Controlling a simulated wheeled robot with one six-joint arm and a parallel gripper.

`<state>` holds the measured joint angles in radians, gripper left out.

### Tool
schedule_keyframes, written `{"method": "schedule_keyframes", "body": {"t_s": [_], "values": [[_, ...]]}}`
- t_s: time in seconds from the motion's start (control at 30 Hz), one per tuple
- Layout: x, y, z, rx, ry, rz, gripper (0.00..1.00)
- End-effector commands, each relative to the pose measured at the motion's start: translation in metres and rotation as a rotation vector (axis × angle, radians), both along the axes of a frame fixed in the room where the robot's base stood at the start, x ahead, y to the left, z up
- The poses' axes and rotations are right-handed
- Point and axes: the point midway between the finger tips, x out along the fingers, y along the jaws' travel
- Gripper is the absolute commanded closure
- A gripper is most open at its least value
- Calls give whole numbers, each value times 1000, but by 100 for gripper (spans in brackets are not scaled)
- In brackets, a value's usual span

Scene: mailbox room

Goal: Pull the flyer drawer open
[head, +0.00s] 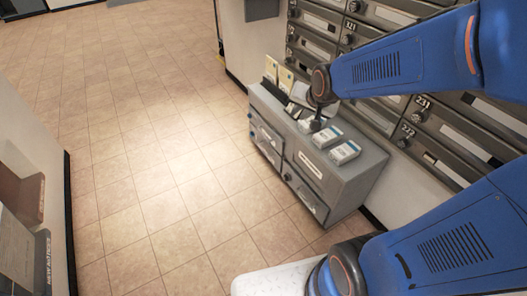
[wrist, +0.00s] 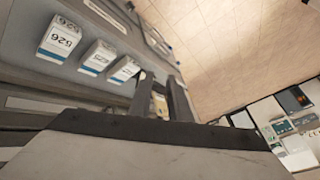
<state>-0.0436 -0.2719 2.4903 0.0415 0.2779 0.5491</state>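A grey cabinet (head: 350,188) stands against the wall of mailboxes, with its drawer fronts (head: 305,170) facing the open floor. The drawers look closed. One front carries a white label (head: 311,164), too small to read, so I cannot tell which is the flyer drawer. My gripper (head: 316,124) is above the cabinet top, partly hidden by my arm in the head view. In the wrist view my gripper (wrist: 160,98) shows two dark fingers apart, with a gap between them. I see nothing held.
Small white and blue boxes (head: 345,152) sit on the cabinet top, close to my gripper. Yellow cards (head: 285,79) stand at its far end. Mailboxes (head: 440,120) rise behind. The tiled floor (head: 150,140) in front of the drawers is clear.

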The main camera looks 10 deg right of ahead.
Motion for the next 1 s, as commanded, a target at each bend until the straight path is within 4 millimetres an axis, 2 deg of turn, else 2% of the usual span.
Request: {"method": "schedule_keyframes", "body": {"t_s": [0.03,0.2,0.5,0.7,1.0], "values": [[15,2,-10,23,-7,-28,83],[61,7,-38,109,-56,-133,83],[132,17,-95,270,-142,-307,83],[169,22,-139,384,-197,-417,83],[209,29,-210,560,-281,-565,83]]}}
